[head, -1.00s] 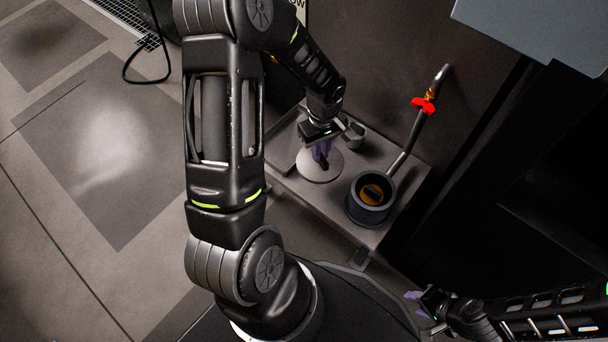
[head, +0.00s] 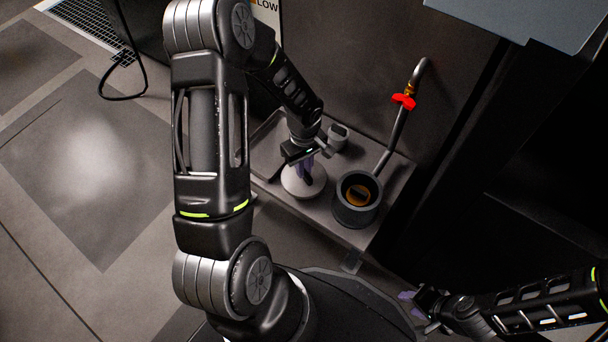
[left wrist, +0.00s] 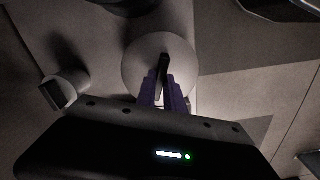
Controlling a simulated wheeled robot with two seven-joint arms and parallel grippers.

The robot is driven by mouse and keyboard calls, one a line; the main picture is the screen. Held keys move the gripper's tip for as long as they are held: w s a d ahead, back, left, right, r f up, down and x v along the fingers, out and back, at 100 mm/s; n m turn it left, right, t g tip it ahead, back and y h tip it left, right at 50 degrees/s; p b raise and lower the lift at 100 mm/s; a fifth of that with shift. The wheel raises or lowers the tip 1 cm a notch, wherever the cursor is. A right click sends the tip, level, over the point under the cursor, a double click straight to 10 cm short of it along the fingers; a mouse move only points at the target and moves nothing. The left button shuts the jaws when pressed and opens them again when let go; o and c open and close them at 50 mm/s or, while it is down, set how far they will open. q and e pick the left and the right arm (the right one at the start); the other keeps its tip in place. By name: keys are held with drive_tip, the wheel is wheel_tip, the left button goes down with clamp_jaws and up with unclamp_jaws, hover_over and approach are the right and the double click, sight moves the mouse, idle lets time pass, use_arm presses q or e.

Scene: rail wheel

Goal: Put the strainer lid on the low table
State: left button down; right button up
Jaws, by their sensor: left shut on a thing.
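The strainer lid (head: 304,182) is a pale grey round disc with a dark upright handle. It is at the left part of the low table (head: 396,182), near its front edge; I cannot tell whether it touches the top. My left gripper (head: 305,168) is shut on the handle from above. In the left wrist view the lid (left wrist: 137,62) lies beyond the purple fingers (left wrist: 161,92), with the dark handle between them. My right gripper (head: 412,304) is at the lower right, away from the table, its purple fingertips apart and empty.
A dark round pot (head: 357,216) with an orange-brown inside stands right of the lid. A small grey cup-like part (head: 338,136) is behind the lid. A pipe with a red valve handle (head: 404,102) rises at the back right, by the wall.

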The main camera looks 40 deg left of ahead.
use_arm(q)
wheel_tip(320, 180, down, 3)
drive_tip(key=shift+b, duration=0.65)
drive_tip(key=shift+f, duration=0.35)
drive_tip(key=shift+f, duration=0.1)
drive_tip(key=shift+f+b, duration=0.15)
drive_tip(key=shift+b, duration=0.15)
drive_tip(key=c, duration=1.5)
unclamp_jaws()
drive_tip(key=shift+o, duration=0.2)
drive_tip(key=shift+r+p, duration=0.35)
wheel_tip(320, 180, up, 12)
drive_tip(key=p, duration=0.4)
drive_tip(key=shift+f, duration=0.1)
